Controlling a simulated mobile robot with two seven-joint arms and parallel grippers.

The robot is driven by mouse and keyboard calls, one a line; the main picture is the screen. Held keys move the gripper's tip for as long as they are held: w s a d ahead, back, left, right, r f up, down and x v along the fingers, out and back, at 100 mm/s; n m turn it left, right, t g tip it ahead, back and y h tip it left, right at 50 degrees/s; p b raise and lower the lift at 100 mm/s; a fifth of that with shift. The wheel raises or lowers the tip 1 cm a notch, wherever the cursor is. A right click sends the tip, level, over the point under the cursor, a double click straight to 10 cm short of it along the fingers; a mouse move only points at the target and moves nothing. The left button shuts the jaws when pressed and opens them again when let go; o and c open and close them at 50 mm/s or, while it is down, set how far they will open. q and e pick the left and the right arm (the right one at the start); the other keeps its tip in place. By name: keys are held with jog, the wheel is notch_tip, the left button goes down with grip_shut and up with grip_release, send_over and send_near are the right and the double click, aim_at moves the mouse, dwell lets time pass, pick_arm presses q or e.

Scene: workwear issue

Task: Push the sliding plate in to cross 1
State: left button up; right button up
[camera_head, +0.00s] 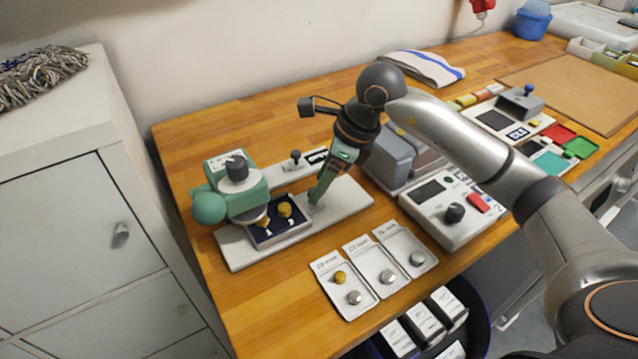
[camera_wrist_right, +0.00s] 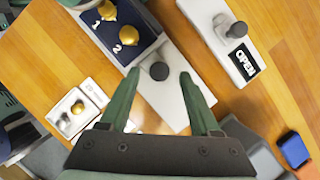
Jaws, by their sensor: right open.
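The sliding plate (camera_head: 262,235) is dark navy and carries two gold pieces, partly under the green press (camera_head: 236,185). In the right wrist view the plate (camera_wrist_right: 134,47) shows the numbers 1 and 2 beside the gold pieces. It sits on a pale base (camera_head: 345,206). My right gripper (camera_head: 316,197) points down over the base, to the right of the plate. In the wrist view this gripper (camera_wrist_right: 158,82) is open, with a dark round knob (camera_wrist_right: 159,71) between its fingertips. I cannot tell whether the fingers touch the knob. No cross is readable. My left gripper is not in view.
A white switch block (camera_wrist_right: 222,42) with a black knob and an OPEN label stands behind the base. Three small trays (camera_head: 347,303) with gold and silver pieces lie in front. A control box (camera_head: 440,225) stands to the right. Bare wood (camera_head: 270,305) lies at the front left.

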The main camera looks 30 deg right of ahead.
jog(key=v, duration=1.1)
jog(key=shift+s, duration=0.15)
